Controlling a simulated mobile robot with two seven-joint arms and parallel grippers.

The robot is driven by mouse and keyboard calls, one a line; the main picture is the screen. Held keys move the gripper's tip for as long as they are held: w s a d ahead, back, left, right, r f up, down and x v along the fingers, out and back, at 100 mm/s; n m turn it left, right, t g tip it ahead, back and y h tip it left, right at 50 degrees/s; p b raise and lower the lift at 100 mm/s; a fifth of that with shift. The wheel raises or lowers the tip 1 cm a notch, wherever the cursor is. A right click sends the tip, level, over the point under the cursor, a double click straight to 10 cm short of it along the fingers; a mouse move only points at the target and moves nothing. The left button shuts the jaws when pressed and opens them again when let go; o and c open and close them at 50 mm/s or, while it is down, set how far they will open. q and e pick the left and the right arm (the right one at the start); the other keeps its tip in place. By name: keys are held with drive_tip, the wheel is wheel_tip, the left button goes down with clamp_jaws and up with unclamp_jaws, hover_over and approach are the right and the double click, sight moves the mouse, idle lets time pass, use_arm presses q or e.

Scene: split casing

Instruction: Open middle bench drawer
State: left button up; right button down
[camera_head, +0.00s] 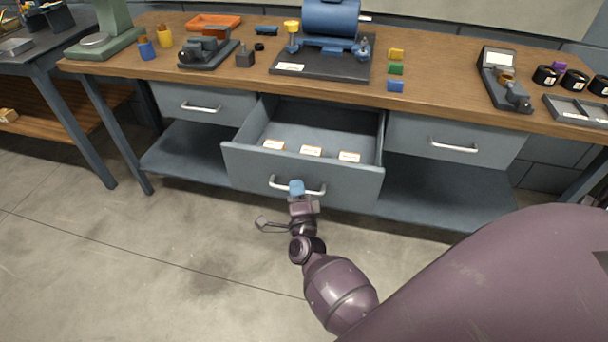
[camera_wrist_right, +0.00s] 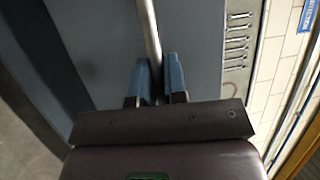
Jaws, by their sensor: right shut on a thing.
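The middle bench drawer (camera_head: 300,170) is pulled out from under the bench top, and its inside shows. Three small labelled boxes (camera_head: 311,151) lie in a row on its floor. A silver bar handle (camera_head: 297,190) runs across its grey front. My right gripper (camera_head: 297,188) is shut on this handle near its middle. In the right wrist view, the blue fingertips of the gripper (camera_wrist_right: 160,82) stand on both sides of the handle bar (camera_wrist_right: 148,35). The left gripper is not in view.
Closed drawers flank it at left (camera_head: 205,103) and right (camera_head: 455,140). The wooden bench top (camera_head: 420,95) carries a blue motor (camera_head: 331,18), small coloured blocks and tools. A lower shelf (camera_head: 440,195) runs beneath. The concrete floor (camera_head: 150,260) in front is clear.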

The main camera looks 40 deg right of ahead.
drive_tip(key=shift+s+a, duration=0.85)
drive_tip(key=shift+a, duration=0.15)
drive_tip(key=c, duration=1.5)
unclamp_jaws()
drive_tip(key=shift+o, duration=0.2)
drive_tip(key=shift+s, duration=0.1)
drive_tip(key=v, duration=1)
drive_tip(key=shift+s+a, duration=0.2)
drive_tip(key=shift+s, duration=0.1)
drive_tip(key=shift+f, duration=0.1)
